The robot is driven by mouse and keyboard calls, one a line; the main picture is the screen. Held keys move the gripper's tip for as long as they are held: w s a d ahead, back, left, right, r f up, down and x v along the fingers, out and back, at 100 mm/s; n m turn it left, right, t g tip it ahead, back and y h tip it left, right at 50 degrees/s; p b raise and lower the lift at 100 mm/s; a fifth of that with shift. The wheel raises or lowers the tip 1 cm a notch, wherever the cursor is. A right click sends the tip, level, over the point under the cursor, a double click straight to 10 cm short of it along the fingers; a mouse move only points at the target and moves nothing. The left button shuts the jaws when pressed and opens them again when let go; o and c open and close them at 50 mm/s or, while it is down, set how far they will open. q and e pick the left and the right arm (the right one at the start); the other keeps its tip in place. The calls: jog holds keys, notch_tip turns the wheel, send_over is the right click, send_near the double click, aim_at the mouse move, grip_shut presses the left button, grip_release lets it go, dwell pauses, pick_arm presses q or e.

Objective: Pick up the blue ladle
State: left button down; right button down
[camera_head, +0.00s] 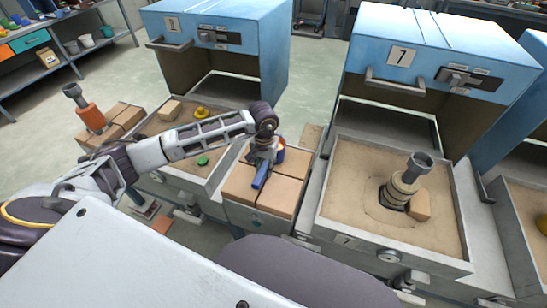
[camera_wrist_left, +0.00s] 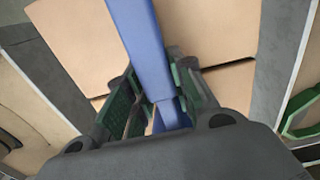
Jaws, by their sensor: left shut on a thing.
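The blue ladle (camera_head: 261,176) is over the brick-topped stand between the two sand trays; its long blue handle also runs through the left wrist view (camera_wrist_left: 142,42). My left gripper (camera_head: 264,160) reaches in from the left above the stand and is shut on the handle. In the left wrist view the green-padded fingers (camera_wrist_left: 153,95) lie on both sides of the handle. My wrist hides part of the ladle in the head view. I cannot tell whether the ladle still touches the bricks. My right gripper is in neither view.
Tan bricks (camera_head: 282,194) top the stand. The left sand tray (camera_head: 183,175) holds a tan block, a yellow piece and a green piece. The right sand tray (camera_head: 335,213) holds a grey-topped tool (camera_head: 405,184) and a block. Blue ovens (camera_head: 440,45) stand behind.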

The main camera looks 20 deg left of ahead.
aim_at(266, 163)
pick_arm(q)
jog(key=shift+r, duration=0.15)
jog(key=shift+r, duration=4.9)
jog(key=shift+r, duration=0.1)
